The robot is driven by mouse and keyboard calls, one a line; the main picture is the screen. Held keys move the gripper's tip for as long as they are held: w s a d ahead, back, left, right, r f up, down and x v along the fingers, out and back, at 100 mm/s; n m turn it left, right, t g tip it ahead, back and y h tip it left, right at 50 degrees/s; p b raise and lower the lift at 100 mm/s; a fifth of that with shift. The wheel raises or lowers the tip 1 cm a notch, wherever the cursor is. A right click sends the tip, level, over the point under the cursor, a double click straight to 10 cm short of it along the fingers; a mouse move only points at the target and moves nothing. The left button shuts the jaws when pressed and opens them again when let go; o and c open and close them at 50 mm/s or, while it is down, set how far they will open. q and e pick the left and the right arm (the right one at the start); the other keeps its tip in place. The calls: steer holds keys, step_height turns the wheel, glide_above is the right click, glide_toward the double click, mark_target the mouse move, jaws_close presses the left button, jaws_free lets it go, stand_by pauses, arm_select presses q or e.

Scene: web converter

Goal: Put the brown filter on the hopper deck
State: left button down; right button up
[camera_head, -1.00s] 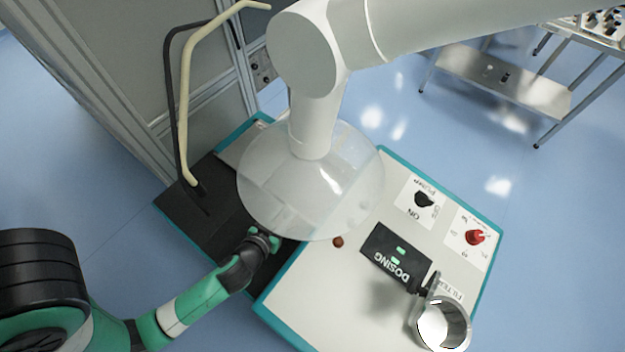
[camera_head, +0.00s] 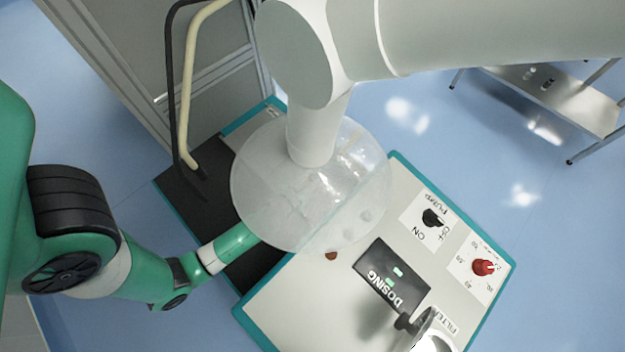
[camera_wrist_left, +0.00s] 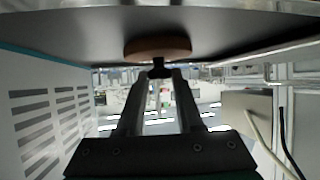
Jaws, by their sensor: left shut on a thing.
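The brown filter (camera_wrist_left: 158,49) is a flat brown disc in the left wrist view, with a dark stem or knob below it. My left gripper (camera_wrist_left: 161,75) is shut on that dark stem. The disc lies against or close to a broad dark surface (camera_wrist_left: 80,35); I cannot tell whether they touch. The pale deck (camera_head: 300,300) carries the hopper and controls. My right gripper is not in view.
The deck carries a black DOSING panel (camera_head: 391,277), a black pump knob (camera_head: 432,217), a red knob (camera_head: 483,267) and a metal ring (camera_head: 428,333) by the FILTER label. A small brown spot (camera_head: 331,256) sits beside the hopper. Hoses (camera_head: 187,90) rise behind at left.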

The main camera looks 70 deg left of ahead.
arm_select(q)
steer(key=shift+f, duration=0.1)
steer(key=c, duration=0.6)
jaws_free()
steer(key=shift+o, duration=0.2)
steer(key=shift+r, duration=0.25)
steer(key=shift+s+d+r, duration=0.1)
steer(key=shift+s+d, duration=0.05)
steer(key=p+v, duration=0.1)
steer(key=v, duration=0.9)
steer(key=shift+s+d, duration=0.15)
steer(key=shift+s, duration=0.1)
steer(key=shift+s+d+r, duration=0.15)
steer(key=shift+s+r, duration=0.2)
